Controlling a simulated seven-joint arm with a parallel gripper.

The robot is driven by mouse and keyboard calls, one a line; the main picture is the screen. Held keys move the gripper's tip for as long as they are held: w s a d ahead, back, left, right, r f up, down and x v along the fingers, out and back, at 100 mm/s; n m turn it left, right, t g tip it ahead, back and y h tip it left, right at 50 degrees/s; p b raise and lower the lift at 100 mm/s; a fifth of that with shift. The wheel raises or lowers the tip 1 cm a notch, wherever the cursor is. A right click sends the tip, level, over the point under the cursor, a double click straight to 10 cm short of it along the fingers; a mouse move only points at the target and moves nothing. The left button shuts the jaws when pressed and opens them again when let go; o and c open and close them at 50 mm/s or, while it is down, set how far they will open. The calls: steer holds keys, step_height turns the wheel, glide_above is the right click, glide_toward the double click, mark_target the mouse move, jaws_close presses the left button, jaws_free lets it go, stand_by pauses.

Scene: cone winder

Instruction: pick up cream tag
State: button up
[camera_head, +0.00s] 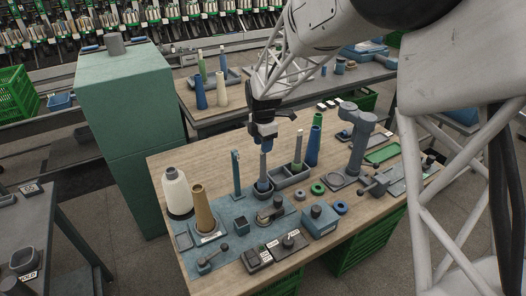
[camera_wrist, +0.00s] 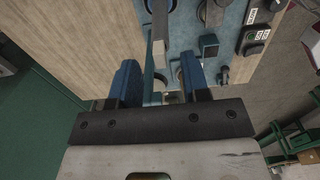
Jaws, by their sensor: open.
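I cannot single out a cream tag with certainty. Small pale tags (camera_head: 323,105) lie at the far edge of the wooden table, too small to tell their colour. My gripper (camera_head: 264,143) points down above the middle of the table, over a grey upright stick (camera_head: 263,166) in a blue cup (camera_head: 263,187). In the wrist view, my gripper (camera_wrist: 160,76) is open, with its two blue fingers apart and nothing clearly held between them. The grey stick (camera_wrist: 159,30) shows beyond the fingers.
A teal post (camera_head: 236,175) stands left of my gripper. A grey tray (camera_head: 291,178) and green and blue cones (camera_head: 314,140) stand right. Bare wood (camera_head: 200,157) lies at the back left.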

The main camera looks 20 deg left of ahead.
steer(key=shift+f, duration=1.1)
steer(key=shift+c, duration=0.3)
steer(key=c, duration=0.7)
